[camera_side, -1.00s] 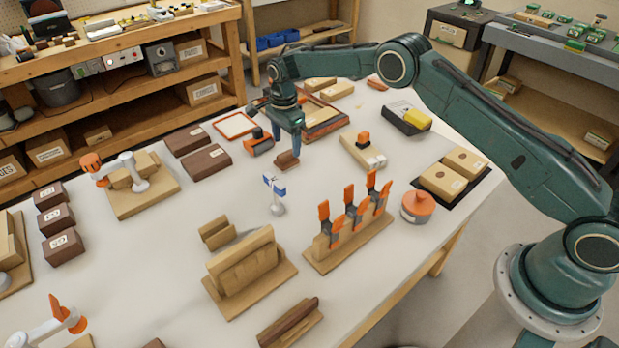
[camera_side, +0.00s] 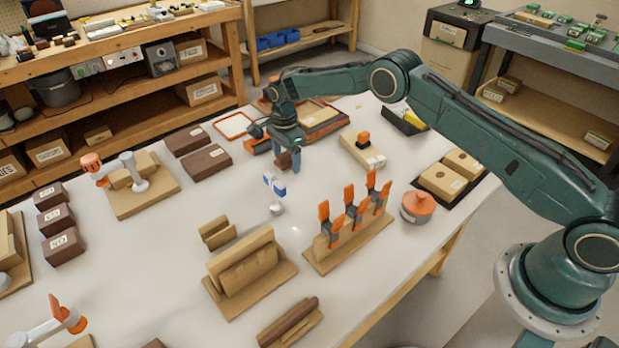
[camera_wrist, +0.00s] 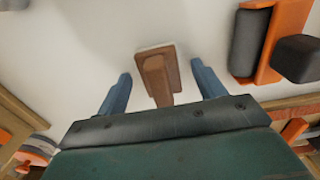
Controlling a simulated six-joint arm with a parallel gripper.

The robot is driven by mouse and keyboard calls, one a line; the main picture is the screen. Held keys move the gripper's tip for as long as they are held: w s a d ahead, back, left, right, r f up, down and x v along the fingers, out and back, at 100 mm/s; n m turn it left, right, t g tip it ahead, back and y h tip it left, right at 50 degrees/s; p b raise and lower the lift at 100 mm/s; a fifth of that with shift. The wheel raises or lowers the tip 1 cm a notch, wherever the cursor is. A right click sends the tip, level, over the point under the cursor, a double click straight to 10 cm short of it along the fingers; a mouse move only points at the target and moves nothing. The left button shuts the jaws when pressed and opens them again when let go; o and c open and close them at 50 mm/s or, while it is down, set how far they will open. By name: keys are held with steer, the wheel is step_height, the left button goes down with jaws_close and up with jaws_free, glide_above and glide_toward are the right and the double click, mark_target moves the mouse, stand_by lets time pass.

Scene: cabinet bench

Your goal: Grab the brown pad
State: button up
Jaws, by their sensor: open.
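The brown pad (camera_wrist: 158,76) is a small brown block with a raised grip on a flat base. In the wrist view it lies between the two blue fingers of my gripper (camera_wrist: 160,88), with a gap on each side. In the side view the pad (camera_side: 283,160) is on the white table and partly hidden by my gripper (camera_side: 286,160), which is low over it with its fingers pointing down. My gripper is open and holds nothing.
An orange and dark tool (camera_side: 258,146) lies close behind my gripper and shows at the wrist view's upper right. A wooden tray (camera_side: 325,128) is behind. A small blue and white stand (camera_side: 275,192) and orange clamps (camera_side: 348,222) stand in front. Dark brown blocks (camera_side: 207,159) lie left.

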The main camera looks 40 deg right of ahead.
mark_target(286, 153)
steer(key=c, duration=1.1)
steer(key=shift+r, duration=0.1)
step_height(286, 153, up, 20)
steer(key=shift+f, duration=0.1)
stand_by(0.7)
